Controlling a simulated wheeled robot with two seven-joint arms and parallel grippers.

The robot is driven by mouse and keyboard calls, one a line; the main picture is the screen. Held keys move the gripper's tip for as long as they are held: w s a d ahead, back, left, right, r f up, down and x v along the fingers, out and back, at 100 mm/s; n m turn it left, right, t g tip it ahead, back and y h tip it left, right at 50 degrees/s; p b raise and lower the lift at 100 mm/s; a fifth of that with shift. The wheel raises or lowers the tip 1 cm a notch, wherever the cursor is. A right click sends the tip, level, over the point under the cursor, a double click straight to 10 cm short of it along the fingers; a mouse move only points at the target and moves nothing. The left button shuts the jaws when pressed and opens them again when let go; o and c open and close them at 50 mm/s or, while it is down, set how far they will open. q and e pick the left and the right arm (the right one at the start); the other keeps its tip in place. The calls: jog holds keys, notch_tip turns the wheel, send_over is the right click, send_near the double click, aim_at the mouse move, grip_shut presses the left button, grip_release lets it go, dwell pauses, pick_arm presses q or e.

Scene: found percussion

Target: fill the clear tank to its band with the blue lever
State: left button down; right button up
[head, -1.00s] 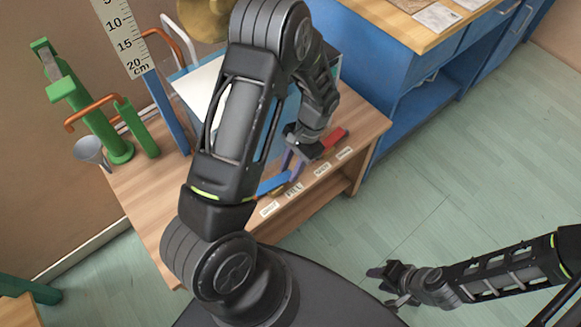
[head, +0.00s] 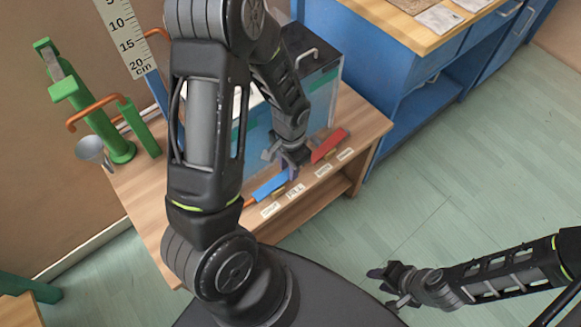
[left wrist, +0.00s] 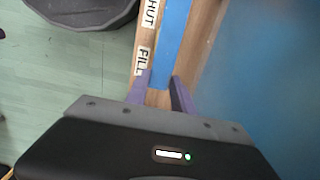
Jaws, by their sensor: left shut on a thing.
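The blue lever (head: 270,187) lies low along the front of the wooden stand, behind a row of small white labels. My left gripper (head: 290,166) is shut on the lever's right end, by the FILL label. In the left wrist view the purple fingers (left wrist: 161,92) straddle the blue lever (left wrist: 173,45), beside the FILL label (left wrist: 141,62). The clear tank (head: 258,140) stands on the stand with a teal band around it, largely behind my left arm; its water level cannot be told. My right gripper (head: 388,287) is open and empty over the floor.
A red lever (head: 329,145) sits just right of my left gripper. A green pump-like stand (head: 117,148), a grey funnel (head: 90,150) and a centimetre scale (head: 128,38) are at the left. A blue cabinet (head: 385,75) stands at the back right. The floor at right is clear.

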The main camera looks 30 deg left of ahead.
aim_at(281, 178)
pick_arm(q)
jog(key=shift+s+a+r+t+h+b, duration=0.15)
jog(key=shift+s+r+t+b, duration=0.15)
jog(key=shift+t, duration=0.4)
jog(key=shift+s+r+t+h+b, duration=0.15)
jog(key=shift+r+t+b, duration=0.15)
jog(key=shift+t, duration=0.4)
jog(key=c, duration=1.1)
grip_release()
jog(key=p+v, duration=0.1)
jog(key=v, duration=0.6)
jog(key=shift+s+r+p, duration=0.1)
jog(key=shift+r+p, duration=0.2)
jog(key=shift+r, duration=0.1)
